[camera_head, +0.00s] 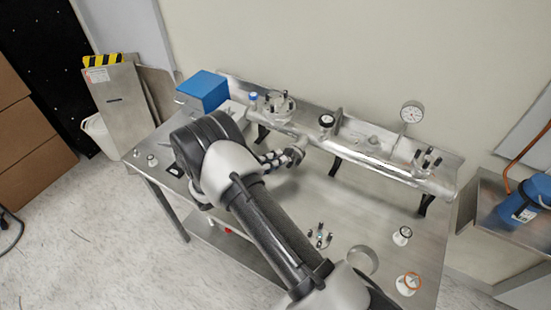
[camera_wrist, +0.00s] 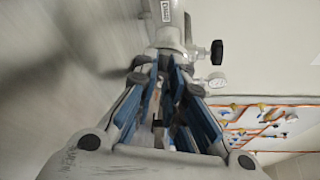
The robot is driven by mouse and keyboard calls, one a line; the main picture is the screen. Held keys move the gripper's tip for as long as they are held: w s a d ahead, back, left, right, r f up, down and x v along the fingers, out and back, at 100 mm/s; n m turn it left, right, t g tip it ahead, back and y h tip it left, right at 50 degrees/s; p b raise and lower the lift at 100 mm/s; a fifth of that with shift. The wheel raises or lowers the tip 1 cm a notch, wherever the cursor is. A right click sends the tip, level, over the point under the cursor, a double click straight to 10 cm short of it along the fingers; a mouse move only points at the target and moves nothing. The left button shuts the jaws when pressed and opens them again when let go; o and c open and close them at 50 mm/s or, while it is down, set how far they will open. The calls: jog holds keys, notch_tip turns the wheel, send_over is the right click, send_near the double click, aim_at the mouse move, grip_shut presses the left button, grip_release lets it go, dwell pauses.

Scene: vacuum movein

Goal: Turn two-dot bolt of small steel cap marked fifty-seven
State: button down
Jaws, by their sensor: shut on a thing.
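The long steel chamber (camera_head: 365,155) lies across the bench (camera_head: 285,215). A small steel cap (camera_head: 298,154) shows at a short port in front of it, partly behind my gripper. My gripper (camera_head: 276,160) reaches this cap from the left. In the wrist view, my gripper's blue-lined fingers (camera_wrist: 163,80) come together at the end of a steel tube (camera_wrist: 170,35). They are shut on a bolt at the cap, but the bolt is mostly hidden between them. The number and the dot marks are too small to read.
A flange with black studs (camera_head: 278,103), a gauge (camera_head: 411,112) and a studded flange (camera_head: 428,161) sit along the chamber. A blue box (camera_head: 204,91) is at the back left.

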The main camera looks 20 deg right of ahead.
jog(key=shift+f+n+h+b, duration=0.15)
jog(key=shift+n+h, duration=0.3)
jog(key=shift+n, duration=0.5)
jog(key=shift+n+h+b, duration=0.15)
jog(key=shift+n+h, duration=0.3)
jog(key=shift+n, duration=0.5)
jog(key=c, duration=1.6)
grip_release()
jog(key=shift+c, duration=0.2)
jog(key=shift+a, duration=0.15)
jog(key=v, duration=0.8)
jog(key=shift+c, duration=0.3)
